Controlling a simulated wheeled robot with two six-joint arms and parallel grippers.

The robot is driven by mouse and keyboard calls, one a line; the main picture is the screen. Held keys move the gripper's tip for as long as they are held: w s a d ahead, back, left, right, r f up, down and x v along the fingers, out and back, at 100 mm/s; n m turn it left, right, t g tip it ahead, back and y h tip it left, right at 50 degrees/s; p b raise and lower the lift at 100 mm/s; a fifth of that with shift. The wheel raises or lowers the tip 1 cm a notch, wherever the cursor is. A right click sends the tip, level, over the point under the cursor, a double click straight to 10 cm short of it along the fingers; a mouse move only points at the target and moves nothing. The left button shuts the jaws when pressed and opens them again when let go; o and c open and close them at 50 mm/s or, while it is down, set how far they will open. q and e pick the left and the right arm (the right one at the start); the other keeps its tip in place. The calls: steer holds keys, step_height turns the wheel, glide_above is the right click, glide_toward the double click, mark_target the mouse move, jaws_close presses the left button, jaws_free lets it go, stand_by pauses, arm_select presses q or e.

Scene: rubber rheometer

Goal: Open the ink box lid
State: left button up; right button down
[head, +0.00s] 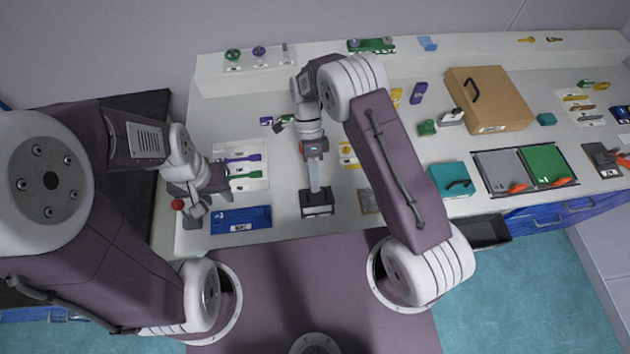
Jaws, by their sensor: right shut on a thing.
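A flat blue box (241,219) with a small white label lies on the bench at the left front; it may be the ink box, but I cannot read its label. Its top looks closed. My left gripper (203,203) is low beside the box's left end; its fingers are too small and overlapped to tell open or shut, or whether they touch it. My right gripper (314,168) points down and is shut on a dark block-like thing (317,209) with a pale top, to the right of the blue box. I cannot tell whether this block rests on the bench.
A red-knobbed grey device (191,220) stands by my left gripper. A white tray (241,148) with purple and green tools lies behind the blue box. A tan box (495,98) and a teal box (446,175) stand right. Bare bench lies between box and block.

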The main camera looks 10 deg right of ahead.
steer(key=shift+w+f+g+b, duration=0.15)
steer(key=shift+w+g+b, duration=0.45)
steer(key=shift+g, duration=0.2)
steer(key=shift+w, duration=0.15)
steer(key=shift+g, duration=0.3)
steer(key=shift+r, duration=0.2)
steer(key=c, duration=1.5)
jaws_free()
steer(key=shift+r, duration=0.1)
steer(key=shift+w+r+b, duration=0.1)
steer(key=shift+r+b, duration=0.25)
steer(key=s+d+r, duration=0.2)
steer(key=d+r, duration=0.1)
steer(key=s+d+r+b, duration=0.1)
steer(key=s+d+r, duration=0.2)
steer(key=s+d+r+b, duration=0.1)
steer(key=s+d+r, duration=0.1)
steer(key=d+r, duration=0.1)
steer(key=shift+s+r, duration=0.25)
steer(key=shift+r, duration=0.3)
